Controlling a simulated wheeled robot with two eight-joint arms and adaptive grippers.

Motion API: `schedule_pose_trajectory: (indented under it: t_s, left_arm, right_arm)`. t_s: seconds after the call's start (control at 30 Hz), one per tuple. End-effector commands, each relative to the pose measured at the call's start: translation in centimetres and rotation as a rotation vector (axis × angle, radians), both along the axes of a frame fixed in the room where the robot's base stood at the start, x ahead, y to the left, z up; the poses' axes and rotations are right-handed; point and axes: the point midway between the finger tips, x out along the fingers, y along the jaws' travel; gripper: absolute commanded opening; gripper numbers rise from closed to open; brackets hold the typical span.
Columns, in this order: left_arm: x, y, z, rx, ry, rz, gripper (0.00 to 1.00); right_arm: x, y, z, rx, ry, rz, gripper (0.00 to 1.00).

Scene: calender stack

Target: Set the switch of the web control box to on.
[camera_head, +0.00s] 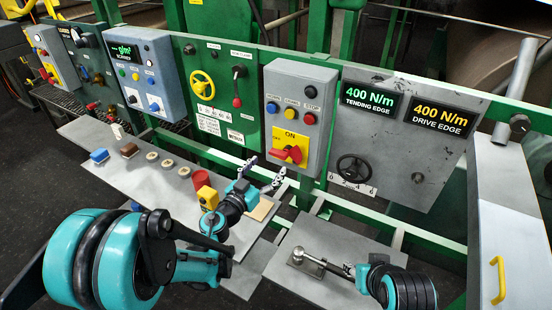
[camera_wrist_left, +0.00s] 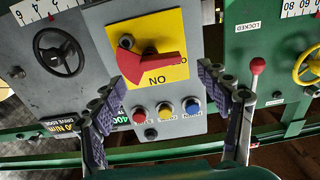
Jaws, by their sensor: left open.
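The web control box (camera_head: 300,115) is a grey box on the frame, with blue, yellow and red buttons above a yellow switch plate. Its red rotary switch (camera_head: 286,154) lies roughly sideways, with ON lettered above it in the head view. The switch also shows upside down in the left wrist view (camera_wrist_left: 150,66), its handle partly covering the label at the side. My left gripper (camera_head: 266,174) is open and empty, just below and in front of the switch, apart from it. Its fingers frame the plate in the wrist view (camera_wrist_left: 160,85). My right gripper (camera_head: 354,274) is low at right; its jaws are unclear.
A green panel (camera_head: 218,88) with a yellow handwheel and red-knobbed lever adjoins on the left. A tension panel (camera_head: 400,140) with two displays and a black wheel stands on the right. A bench (camera_head: 140,178) below holds small blocks and rings. A grey plate (camera_head: 330,240) lies under my right arm.

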Motion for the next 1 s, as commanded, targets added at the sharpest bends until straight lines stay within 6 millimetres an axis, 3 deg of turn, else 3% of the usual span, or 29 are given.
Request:
schedule_pose_trajectory:
  t_s: [0.3, 0.7, 0.9, 1.0]
  left_arm:
    - [4.5, -2.1, -0.1, 0.0, -0.001, 0.001, 0.76]
    - [5.3, -2.5, 0.1, 0.0, -0.001, 0.003, 0.76]
    - [5.3, -2.5, 0.1, 0.0, -0.001, 0.003, 0.26]
    - [5.3, -2.5, 0.1, 0.0, -0.001, 0.003, 0.26]
  right_arm:
    - [0.0, 0.0, -1.1, 0.0, 0.0, 0.0, 0.4]
    - [0.0, 0.0, -1.2, 0.0, 0.0, 0.0, 0.4]
    - [0.0, 0.0, -1.2, 0.0, 0.0, 0.0, 0.4]
    - [0.0, 0.0, -1.2, 0.0, 0.0, 0.0, 0.4]
